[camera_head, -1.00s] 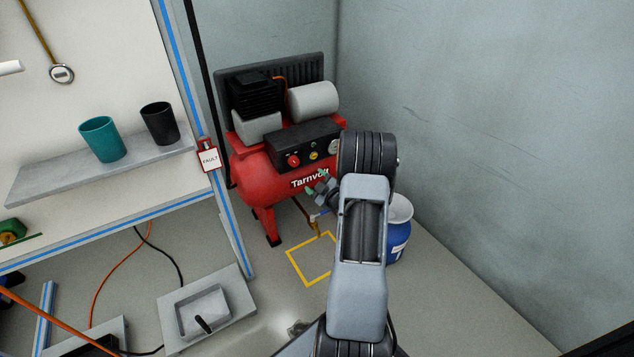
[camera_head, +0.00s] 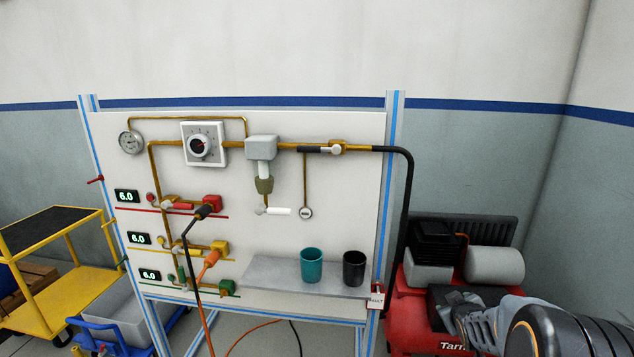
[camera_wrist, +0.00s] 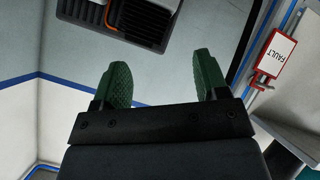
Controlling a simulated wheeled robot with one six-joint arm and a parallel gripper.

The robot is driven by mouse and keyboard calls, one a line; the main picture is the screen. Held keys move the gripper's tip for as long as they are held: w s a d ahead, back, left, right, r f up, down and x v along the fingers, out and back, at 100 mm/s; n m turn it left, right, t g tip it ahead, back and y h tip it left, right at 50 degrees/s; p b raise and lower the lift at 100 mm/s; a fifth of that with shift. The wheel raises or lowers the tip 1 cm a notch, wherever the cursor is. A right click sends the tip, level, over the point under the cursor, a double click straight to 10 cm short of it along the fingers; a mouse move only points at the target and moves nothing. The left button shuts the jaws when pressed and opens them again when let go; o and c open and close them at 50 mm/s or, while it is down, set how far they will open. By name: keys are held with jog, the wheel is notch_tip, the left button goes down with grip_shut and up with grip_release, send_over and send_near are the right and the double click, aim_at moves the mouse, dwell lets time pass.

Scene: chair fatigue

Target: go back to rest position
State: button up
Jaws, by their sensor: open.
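My gripper (camera_wrist: 161,82) shows in the wrist view with its two green fingertips apart and nothing between them. In the head view my arm reaches in from the lower right corner, in front of the red compressor (camera_head: 412,318); the fingertips cannot be made out there. In the wrist view a dark finned part (camera_wrist: 138,18) of the compressor is at the top, beyond the fingers. A red and white FAULT tag (camera_wrist: 275,55) is to the right of the fingers, apart from them.
A white panel (camera_head: 345,215) with pipes, gauges and valves stands at the centre. Its grey shelf (camera_head: 285,282) holds a teal cup (camera_head: 313,266) and a black cup (camera_head: 354,268). A yellow cart (camera_head: 55,262) and blue trolley (camera_head: 110,335) are at left. A wall closes the right.

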jog(key=s+a+r+m+g+y+p, duration=0.1)
jog(key=s+a+r+g+p, duration=0.1)
jog(key=s+a+r+p, duration=0.45)
jog(key=s+a+r+m+g+p, duration=0.15)
jog(key=a+r, duration=0.25)
jog(key=r, duration=0.5)
jog(key=s+a+r+g+y+p, duration=0.1)
jog(key=s+a+r+g+p, duration=0.1)
jog(key=s, duration=0.4)
jog(key=s+a+r+g+y+p, duration=0.1)
jog(key=s+a+r+g+p, duration=0.1)
jog(key=s+a+r+p, duration=0.3)
jog(key=shift+s+a+r+m+y, duration=0.3)
jog(key=shift+s+a+r+m, duration=0.15)
jog(key=shift+s+a, duration=0.4)
